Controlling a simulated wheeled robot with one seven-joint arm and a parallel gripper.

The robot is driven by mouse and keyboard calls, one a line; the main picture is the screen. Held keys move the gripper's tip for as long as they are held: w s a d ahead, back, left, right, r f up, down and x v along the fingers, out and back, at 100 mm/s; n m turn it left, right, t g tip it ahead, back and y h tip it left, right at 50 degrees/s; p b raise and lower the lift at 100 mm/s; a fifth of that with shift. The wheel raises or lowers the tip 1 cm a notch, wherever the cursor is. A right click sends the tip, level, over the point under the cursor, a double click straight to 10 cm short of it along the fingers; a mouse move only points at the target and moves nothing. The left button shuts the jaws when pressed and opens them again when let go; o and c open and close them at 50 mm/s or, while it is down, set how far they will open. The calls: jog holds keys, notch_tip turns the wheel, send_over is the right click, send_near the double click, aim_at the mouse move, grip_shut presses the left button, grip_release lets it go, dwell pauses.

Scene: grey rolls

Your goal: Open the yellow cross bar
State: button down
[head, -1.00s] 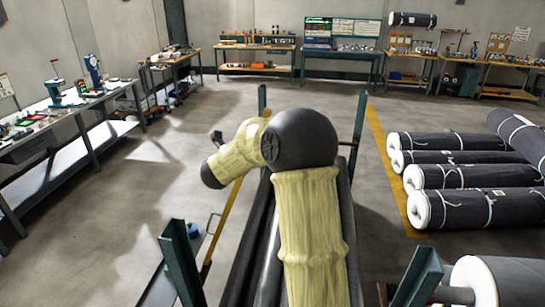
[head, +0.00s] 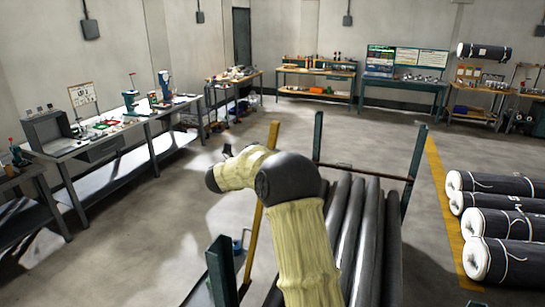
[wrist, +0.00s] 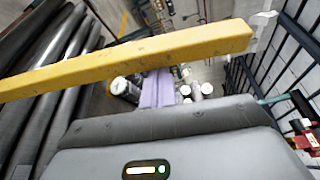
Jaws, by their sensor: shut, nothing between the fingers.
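The yellow cross bar (head: 258,215) runs along the left side of a rack of dark rolls in the head view. Its near end is by the front left green post (head: 222,272). Its far end stands free, left of the back left post (head: 318,138). In the wrist view the bar (wrist: 130,62) crosses the picture, its free end at upper right. My gripper (head: 227,150) shows only as a small dark tip beyond my arm, left of the bar's far end. It is shut and empty. Its fingers are hidden in the wrist view, and contact with the bar cannot be told.
Dark rolls (head: 370,235) lie in the rack beside my arm. Wrapped grey rolls (head: 500,222) lie on the floor at right, past a yellow floor line (head: 445,190). Workbenches (head: 150,130) line the left and back walls.

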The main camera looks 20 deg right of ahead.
jog(key=shift+s+d+f, duration=0.1)
jog(key=s+a+b, duration=0.6)
jog(key=b, duration=0.2)
jog(key=shift+s+a, duration=0.25)
jog(key=shift+s, duration=0.15)
dwell(0.4)
